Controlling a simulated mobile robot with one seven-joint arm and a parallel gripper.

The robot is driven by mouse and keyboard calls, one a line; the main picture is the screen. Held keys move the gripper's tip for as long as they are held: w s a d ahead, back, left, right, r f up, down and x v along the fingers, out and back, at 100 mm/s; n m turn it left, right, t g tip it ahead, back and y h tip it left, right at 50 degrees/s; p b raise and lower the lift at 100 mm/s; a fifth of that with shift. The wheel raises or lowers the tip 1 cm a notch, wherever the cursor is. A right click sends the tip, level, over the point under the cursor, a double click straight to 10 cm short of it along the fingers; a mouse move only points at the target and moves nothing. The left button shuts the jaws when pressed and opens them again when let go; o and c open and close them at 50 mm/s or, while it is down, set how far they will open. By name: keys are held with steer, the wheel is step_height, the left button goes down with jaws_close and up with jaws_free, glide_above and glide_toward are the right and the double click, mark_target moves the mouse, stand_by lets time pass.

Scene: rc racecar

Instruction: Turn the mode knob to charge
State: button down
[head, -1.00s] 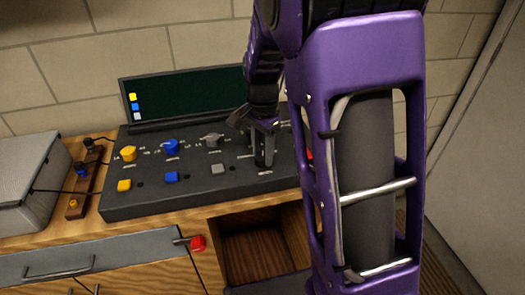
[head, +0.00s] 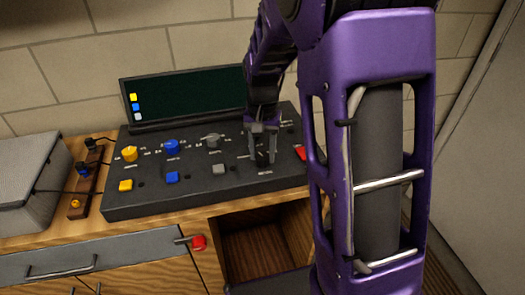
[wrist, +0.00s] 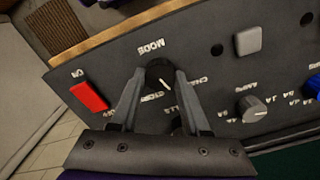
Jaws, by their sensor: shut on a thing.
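The control panel (head: 200,197) is a dark box with a raised screen on a wooden bench. In the wrist view the black mode knob (wrist: 160,72), with a white pointer line, sits below the upside-down word MODE. My gripper (wrist: 158,78) has its two fingers on either side of the knob, shut on it. The knob's labels are partly hidden by the fingers; part of a word like CHARGE shows at the right and STORE lies between the fingers. In the head view my gripper (head: 262,158) is at the panel's right part and hides the knob.
A red switch (wrist: 89,96) is beside the gripper. Grey (head: 212,140), blue (head: 171,146) and yellow (head: 129,153) knobs sit to the left, with square buttons below. A grey case (head: 32,185) stands at far left. A red-tipped handle (head: 198,242) juts below the panel.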

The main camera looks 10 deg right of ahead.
mark_target(263, 156)
steer(key=shift+n, duration=0.3)
steer(key=shift+c, duration=1.9)
jaws_free()
steer(key=shift+r, duration=0.1)
step_height(263, 156, up, 17)
steer(key=p, duration=0.2)
steer(key=shift+r, duration=0.15)
